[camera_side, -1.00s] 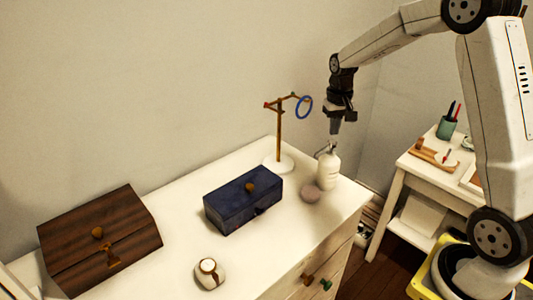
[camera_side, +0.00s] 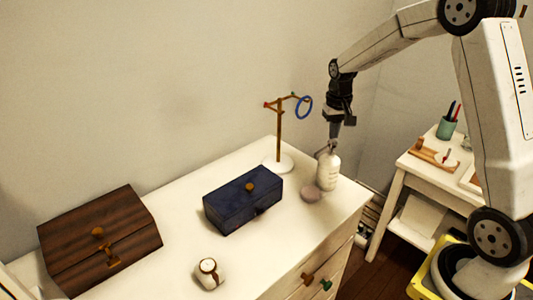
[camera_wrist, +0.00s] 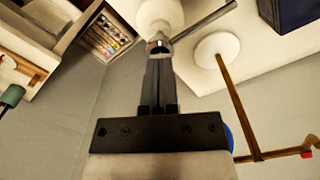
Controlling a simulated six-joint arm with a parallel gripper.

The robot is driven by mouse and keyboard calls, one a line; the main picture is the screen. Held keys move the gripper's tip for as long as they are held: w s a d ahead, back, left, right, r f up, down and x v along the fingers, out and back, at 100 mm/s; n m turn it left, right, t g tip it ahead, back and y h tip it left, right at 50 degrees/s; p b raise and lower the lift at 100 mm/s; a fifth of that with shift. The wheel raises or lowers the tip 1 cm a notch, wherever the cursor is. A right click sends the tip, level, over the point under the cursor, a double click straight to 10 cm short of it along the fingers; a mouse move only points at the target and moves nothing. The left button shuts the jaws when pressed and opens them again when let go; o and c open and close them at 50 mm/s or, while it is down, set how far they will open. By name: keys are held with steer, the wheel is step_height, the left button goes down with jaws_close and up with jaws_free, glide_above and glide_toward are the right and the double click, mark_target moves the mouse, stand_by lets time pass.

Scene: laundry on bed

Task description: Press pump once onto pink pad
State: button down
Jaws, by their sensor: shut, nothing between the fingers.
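The white pump bottle (camera_side: 328,170) stands upright near the right end of the white dresser. Its pump head (camera_side: 329,148) is at the top, with a thin spout. The pink pad (camera_side: 311,193) lies on the dresser at the bottle's front left. My gripper (camera_side: 335,138) points down, shut and empty, with its fingertips right at the pump head. In the wrist view the shut fingertips (camera_wrist: 159,60) meet the pump head (camera_wrist: 160,45) above the white bottle (camera_wrist: 158,14). I cannot tell whether they touch it. The pad is not clear in the wrist view.
A ring stand (camera_side: 279,135) with a blue ring (camera_side: 304,107) is behind and left of the bottle. A dark blue box (camera_side: 235,208), a wooden chest (camera_side: 90,235) and a small white round object (camera_side: 209,274) sit further left. A side table (camera_side: 412,167) is at right.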

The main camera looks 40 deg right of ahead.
steer(key=shift+f, duration=1.1)
steer(key=shift+r, duration=1.75)
steer(key=shift+r, duration=3)
steer(key=s+a+f+n+t, duration=0.1)
steer(key=s+a+f+n, duration=0.2)
steer(key=s+a+f, duration=0.2)
steer(key=s+a+f+n+t, duration=0.1)
steer(key=s+a+f+n, duration=0.2)
steer(key=s+a, duration=0.7)
step_height(320, 180, down, 2)
steer(key=shift+a+t, duration=0.3)
steer(key=shift+a, duration=0.7)
